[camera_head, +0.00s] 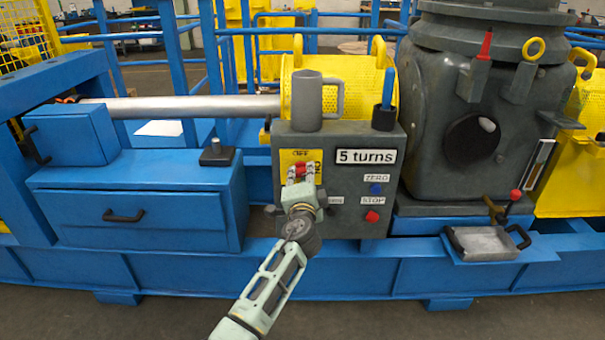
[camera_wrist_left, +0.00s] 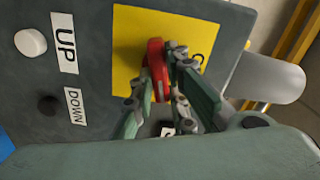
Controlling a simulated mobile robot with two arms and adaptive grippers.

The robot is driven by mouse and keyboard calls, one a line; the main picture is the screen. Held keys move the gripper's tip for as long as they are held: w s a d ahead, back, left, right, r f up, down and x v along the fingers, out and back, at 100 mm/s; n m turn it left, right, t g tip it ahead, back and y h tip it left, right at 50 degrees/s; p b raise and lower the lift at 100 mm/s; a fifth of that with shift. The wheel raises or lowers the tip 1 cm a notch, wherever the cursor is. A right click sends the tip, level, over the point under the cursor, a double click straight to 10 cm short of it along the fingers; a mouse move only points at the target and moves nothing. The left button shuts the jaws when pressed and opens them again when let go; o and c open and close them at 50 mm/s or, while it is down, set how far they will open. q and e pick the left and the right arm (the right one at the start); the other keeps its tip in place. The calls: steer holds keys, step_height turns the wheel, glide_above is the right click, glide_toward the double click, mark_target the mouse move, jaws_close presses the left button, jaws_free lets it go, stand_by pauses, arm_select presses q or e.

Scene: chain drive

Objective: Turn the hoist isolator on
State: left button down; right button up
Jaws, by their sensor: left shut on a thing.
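The isolator's red handle (camera_head: 300,169) sits on a yellow plate (camera_head: 292,158) at the upper left of the grey control box (camera_head: 344,213). My left gripper (camera_head: 301,180) reaches up to it from below and covers part of the box's left side. In the left wrist view the red handle (camera_wrist_left: 156,68) stands between the fingers of my left gripper (camera_wrist_left: 162,75), which are closed on it in front of the yellow plate (camera_wrist_left: 130,35). The plate's lettering is mostly hidden. My right gripper is not in view.
The box carries a "5 turns" display (camera_head: 366,157), a blue ZERO button (camera_head: 376,189) and a red STOP button (camera_head: 372,216). A grey mug (camera_head: 307,112) and a dark cup with a blue item (camera_head: 385,117) stand on top. UP (camera_wrist_left: 64,42) and DOWN (camera_wrist_left: 75,112) labels lie beside the plate.

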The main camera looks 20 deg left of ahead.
arm_select(q)
steer(key=shift+d+f+m+p, duration=0.1)
steer(key=shift+m+p, duration=0.35)
steer(key=shift+m, duration=1.35)
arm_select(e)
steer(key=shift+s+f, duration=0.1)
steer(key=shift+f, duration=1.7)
arm_select(q)
steer(key=c, duration=1.7)
jaws_free()
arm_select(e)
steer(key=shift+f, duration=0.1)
arm_select(q)
steer(key=shift+s, duration=0.1)
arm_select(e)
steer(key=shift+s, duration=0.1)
arm_select(q)
steer(key=v, duration=1.2)
steer(key=shift+f, duration=0.1)
